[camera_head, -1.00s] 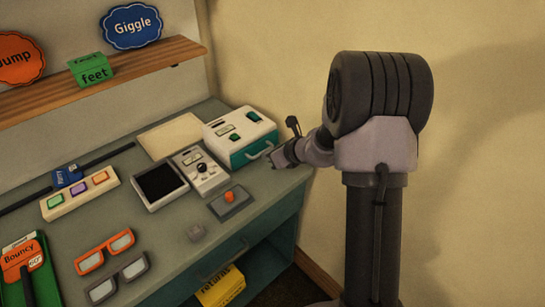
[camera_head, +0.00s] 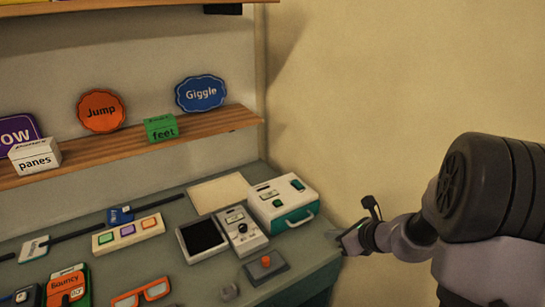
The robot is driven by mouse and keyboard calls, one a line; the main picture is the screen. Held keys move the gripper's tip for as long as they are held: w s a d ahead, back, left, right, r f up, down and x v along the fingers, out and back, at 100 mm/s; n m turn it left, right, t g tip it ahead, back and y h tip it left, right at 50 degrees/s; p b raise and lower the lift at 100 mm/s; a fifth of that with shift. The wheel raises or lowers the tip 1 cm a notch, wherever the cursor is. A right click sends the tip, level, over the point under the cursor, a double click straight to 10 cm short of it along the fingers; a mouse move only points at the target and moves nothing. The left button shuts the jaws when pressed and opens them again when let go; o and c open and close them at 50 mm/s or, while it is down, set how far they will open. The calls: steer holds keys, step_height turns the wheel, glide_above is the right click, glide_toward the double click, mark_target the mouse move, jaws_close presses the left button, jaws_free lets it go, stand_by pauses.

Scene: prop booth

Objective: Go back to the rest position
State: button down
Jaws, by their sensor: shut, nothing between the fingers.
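My gripper (camera_head: 343,239) is at the end of my arm, which reaches in from the right. It is shut and holds nothing that I can see. It hangs just off the right edge of the grey counter (camera_head: 190,290), a little right of the white and teal box with a handle (camera_head: 284,203). A gap shows between the gripper and the box.
On the counter are a dark-screened tablet (camera_head: 202,239), a grey knob panel (camera_head: 241,231), an orange-button box (camera_head: 266,267), a three-button strip (camera_head: 128,233) and orange glasses (camera_head: 141,293). A wooden shelf (camera_head: 110,151) holds signs and word boxes. Bare wall (camera_head: 380,90) lies behind my arm.

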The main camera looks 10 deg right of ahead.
steer(key=s+a+r+n+g+y, duration=0.1)
steer(key=s+a+r+n+g, duration=0.1)
steer(key=s+a+r+n, duration=0.55)
steer(key=s+a+r+n+g, duration=0.1)
steer(key=s+a+r+n, duration=0.4)
steer(key=a+n, duration=0.4)
steer(key=s+a+r+n+h, duration=0.1)
steer(key=s+n+h, duration=0.2)
steer(key=s+n, duration=0.7)
steer(key=s, duration=0.3)
steer(key=shift+s+r, duration=0.25)
